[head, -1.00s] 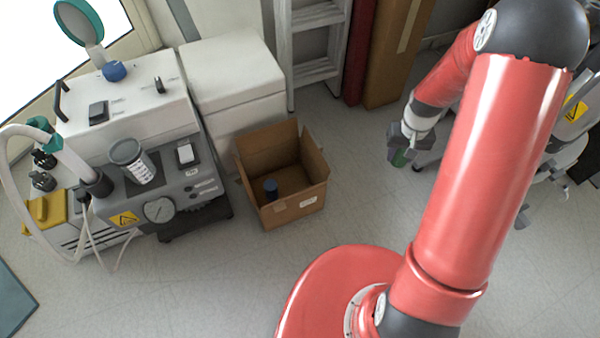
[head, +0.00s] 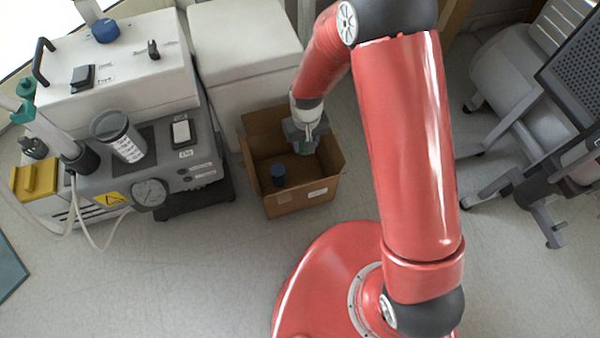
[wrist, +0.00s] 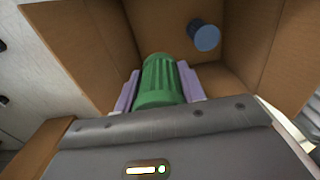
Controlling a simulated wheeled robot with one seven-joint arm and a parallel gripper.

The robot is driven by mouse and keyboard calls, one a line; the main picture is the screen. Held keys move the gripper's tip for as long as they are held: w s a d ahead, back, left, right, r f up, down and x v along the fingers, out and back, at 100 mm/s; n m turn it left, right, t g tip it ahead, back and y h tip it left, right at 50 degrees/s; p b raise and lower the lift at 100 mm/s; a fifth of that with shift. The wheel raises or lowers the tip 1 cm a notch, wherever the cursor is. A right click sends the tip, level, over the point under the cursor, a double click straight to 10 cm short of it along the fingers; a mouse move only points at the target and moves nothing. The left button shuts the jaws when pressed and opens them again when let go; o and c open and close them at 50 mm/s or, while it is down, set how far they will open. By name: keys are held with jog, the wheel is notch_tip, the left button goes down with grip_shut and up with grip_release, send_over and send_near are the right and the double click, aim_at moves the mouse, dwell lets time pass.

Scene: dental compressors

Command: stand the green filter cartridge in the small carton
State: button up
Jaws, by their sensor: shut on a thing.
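The green filter cartridge (wrist: 160,82) is between the two fingers of my gripper (wrist: 161,92), which is shut on it, in the wrist view. In the head view my gripper (head: 304,145) is over the right part of the small open carton (head: 303,197). Only a little of the green cartridge (head: 304,149) shows below the gripper there. The carton's brown walls (wrist: 75,40) surround the cartridge in the wrist view. I cannot tell how far the cartridge is above the carton's floor.
A blue cylinder (head: 278,174) stands inside the carton at the left, apart from the green cartridge; it also shows in the wrist view (wrist: 204,35). A grey and white compressor unit (head: 140,150) stands left of the carton. A wheeled chair (head: 510,110) is at the right.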

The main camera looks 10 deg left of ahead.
aim_at(305, 174)
notch_tip(305, 174, down, 16)
jog(key=b, duration=0.2)
jog(key=shift+f+b, duration=0.25)
jog(key=shift+b, duration=0.15)
jog(key=shift+f, duration=0.15)
jog(key=o, duration=1)
notch_tip(305, 174, up, 12)
jog(key=shift+r+p, duration=0.15)
jog(key=shift+p, duration=1.1)
